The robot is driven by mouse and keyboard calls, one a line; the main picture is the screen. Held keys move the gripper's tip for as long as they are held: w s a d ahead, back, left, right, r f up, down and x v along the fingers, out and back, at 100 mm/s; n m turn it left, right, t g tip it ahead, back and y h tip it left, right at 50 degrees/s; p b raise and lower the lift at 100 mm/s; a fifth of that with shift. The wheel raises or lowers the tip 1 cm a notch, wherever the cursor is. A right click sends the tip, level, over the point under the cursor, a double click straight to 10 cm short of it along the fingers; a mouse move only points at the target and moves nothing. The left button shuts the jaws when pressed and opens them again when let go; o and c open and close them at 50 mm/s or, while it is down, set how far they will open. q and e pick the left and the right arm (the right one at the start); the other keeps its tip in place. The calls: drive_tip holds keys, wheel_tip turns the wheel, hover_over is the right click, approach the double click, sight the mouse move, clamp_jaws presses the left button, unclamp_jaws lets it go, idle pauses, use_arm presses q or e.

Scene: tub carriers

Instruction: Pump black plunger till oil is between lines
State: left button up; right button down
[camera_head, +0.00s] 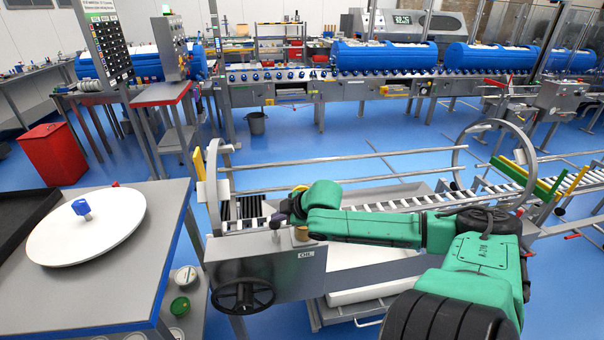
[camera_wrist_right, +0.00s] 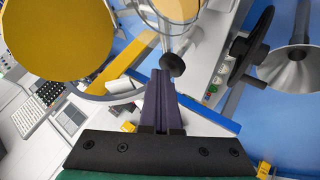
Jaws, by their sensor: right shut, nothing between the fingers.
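The black plunger knob (camera_wrist_right: 172,65) shows in the right wrist view just beyond my right fingertips (camera_wrist_right: 160,78). I cannot tell whether they touch. My right gripper's fingers are shut together with nothing between them. In the head view my right gripper (camera_head: 285,208) is over the grey machine (camera_head: 262,265), close to the dark knob (camera_head: 277,222). A small amber cylinder (camera_head: 301,235) stands beside it, above an OIL label (camera_head: 306,254). A clear glass tube (camera_wrist_right: 180,38) shows in the wrist view. The oil level and lines cannot be made out. My left gripper is out of view.
A black handwheel (camera_head: 242,294) is on the machine's front. A grey table (camera_head: 105,290) with a round white disc (camera_head: 88,226) stands at left. A roller conveyor (camera_head: 390,210) with metal hoops and rails runs behind my right arm.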

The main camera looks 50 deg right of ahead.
sight(279, 224)
drive_tip(key=shift+f+b, duration=0.5)
drive_tip(key=shift+f, duration=0.4)
idle(0.7)
drive_tip(key=shift+r+p, duration=1.25)
drive_tip(key=shift+p, duration=0.2)
wheel_tip(279, 224, up, 6)
drive_tip(key=p, duration=0.7)
